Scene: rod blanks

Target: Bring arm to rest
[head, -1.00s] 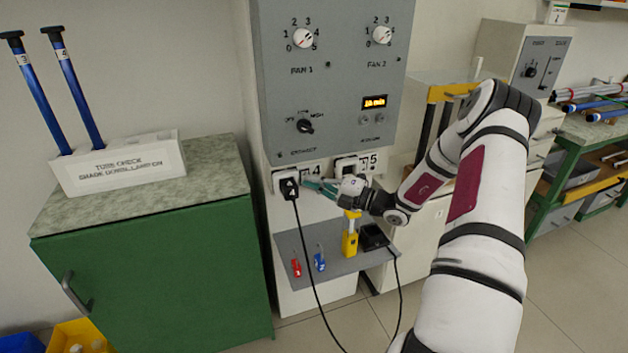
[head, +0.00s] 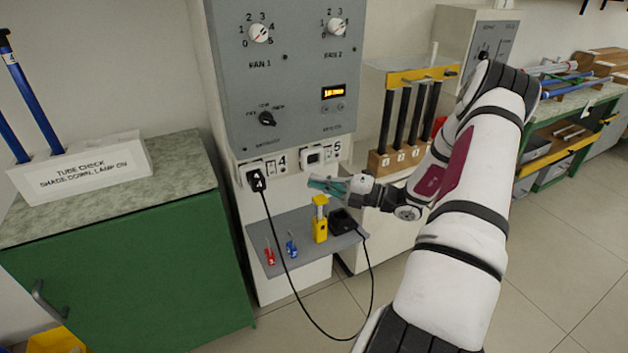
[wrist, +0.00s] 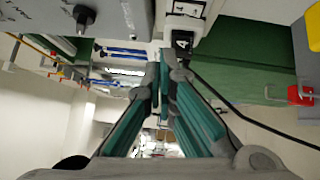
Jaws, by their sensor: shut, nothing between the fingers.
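My arm is bent and reaches in from the right. A black plug marked 4 (head: 257,181) sits in the left socket, left of my gripper and apart from it. The plug also shows in the wrist view (wrist: 182,42).
A black cord (head: 290,285) hangs from the plug. A green cabinet (head: 130,270) stands left; a rack with dark rods (head: 403,120) stands behind my arm.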

